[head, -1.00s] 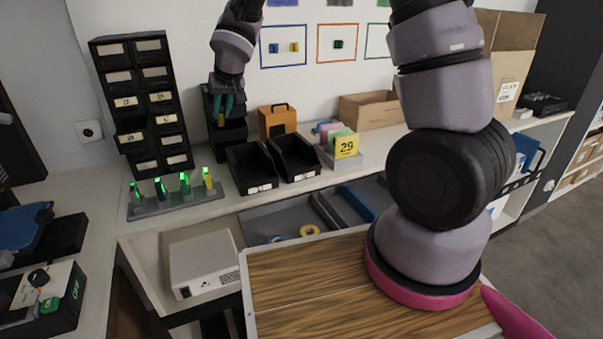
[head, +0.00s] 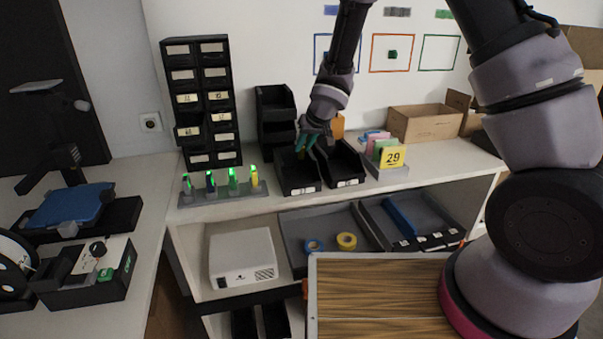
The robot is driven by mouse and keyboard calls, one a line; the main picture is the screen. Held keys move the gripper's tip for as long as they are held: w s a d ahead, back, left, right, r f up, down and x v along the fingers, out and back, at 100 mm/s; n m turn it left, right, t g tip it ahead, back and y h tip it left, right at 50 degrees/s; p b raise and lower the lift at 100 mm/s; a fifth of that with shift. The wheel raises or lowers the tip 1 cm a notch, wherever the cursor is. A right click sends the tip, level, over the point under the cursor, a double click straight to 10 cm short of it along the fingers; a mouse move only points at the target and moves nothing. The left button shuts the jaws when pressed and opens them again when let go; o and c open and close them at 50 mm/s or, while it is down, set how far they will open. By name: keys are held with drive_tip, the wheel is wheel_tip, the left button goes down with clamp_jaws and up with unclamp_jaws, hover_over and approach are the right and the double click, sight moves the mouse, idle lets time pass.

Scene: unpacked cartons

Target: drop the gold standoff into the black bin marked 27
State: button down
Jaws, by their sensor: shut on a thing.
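My gripper (head: 314,140) hangs fingers-down above the back of two open black bins that stand side by side on the white counter. It is shut on the gold standoff (head: 327,153), of which only a small yellowish bit shows below the fingers. The left black bin (head: 300,190) and the right black bin (head: 346,181) each have a white label on the front. The numbers on these labels are too small to read, so I cannot tell which is 27. The gripper is nearest the gap between the two bins, and their back parts are partly hidden by it.
Stacked black bins (head: 275,105) stand just left of the gripper. A tall black drawer cabinet (head: 205,75) and a rack with green-lit pegs (head: 225,197) are further left. A yellow 29 card (head: 392,157) and a cardboard box (head: 425,123) are to the right.

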drive_tip(key=shift+f, duration=0.2)
drive_tip(key=c, duration=0.7)
unclamp_jaws()
drive_tip(key=v, duration=1.1)
